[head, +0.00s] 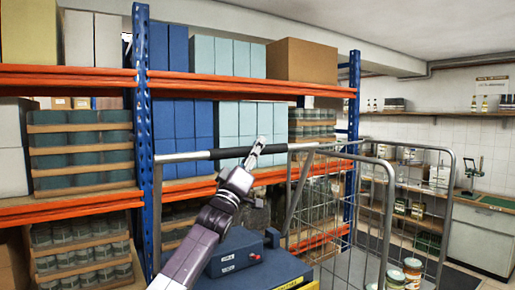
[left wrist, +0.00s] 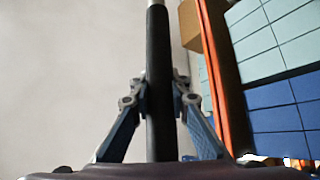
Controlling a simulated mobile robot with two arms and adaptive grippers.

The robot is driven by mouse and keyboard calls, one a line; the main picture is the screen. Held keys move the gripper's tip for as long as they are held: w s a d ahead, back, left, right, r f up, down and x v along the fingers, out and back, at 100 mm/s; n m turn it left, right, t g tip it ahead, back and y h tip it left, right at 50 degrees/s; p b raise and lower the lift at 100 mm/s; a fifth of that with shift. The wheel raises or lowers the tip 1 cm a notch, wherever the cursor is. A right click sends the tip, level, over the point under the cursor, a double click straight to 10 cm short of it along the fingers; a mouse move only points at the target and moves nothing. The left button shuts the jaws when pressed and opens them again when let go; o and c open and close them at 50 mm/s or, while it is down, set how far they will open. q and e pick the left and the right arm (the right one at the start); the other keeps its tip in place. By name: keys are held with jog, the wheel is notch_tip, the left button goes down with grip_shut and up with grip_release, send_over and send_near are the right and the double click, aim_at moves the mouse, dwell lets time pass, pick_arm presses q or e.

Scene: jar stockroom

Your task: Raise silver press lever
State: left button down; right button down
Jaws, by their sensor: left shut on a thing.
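My left gripper (head: 256,152) is at a horizontal silver bar with a black sleeve (head: 228,153) in the middle of the head view. In the left wrist view the black sleeve (left wrist: 160,90) runs between the two fingers, and the left gripper (left wrist: 158,95) is shut on it. A small dark green press-like device (head: 473,172) stands on the counter at the far right, well away from the gripper. Its lever is too small to make out. My right gripper is not in view.
A wire cage trolley (head: 447,165) stands at right, with jars (head: 412,268) low inside. An orange-and-blue rack (head: 145,95) with boxes and jars fills the left and back. A counter (head: 478,235) runs along the right.

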pick_arm(q)
jog(key=c, duration=2.2)
grip_release()
jog(key=shift+w+a+f, duration=0.1)
jog(key=shift+w+f, duration=0.1)
jog(key=shift+f, duration=0.3)
jog(key=o, duration=0.4)
jog(key=shift+w+a, duration=0.1)
jog(key=shift+a, duration=0.05)
jog(key=shift+r, duration=0.2)
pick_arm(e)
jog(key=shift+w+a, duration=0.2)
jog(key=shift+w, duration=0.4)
pick_arm(q)
jog(key=shift+s, duration=0.2)
jog(key=shift+s+a+f, duration=0.15)
jog(key=shift+s+f, duration=0.15)
jog(key=shift+f, duration=0.15)
jog(key=v, duration=1)
jog(key=shift+s+a+f, duration=0.15)
jog(key=shift+s+f, duration=0.05)
jog(key=shift+s, duration=0.1)
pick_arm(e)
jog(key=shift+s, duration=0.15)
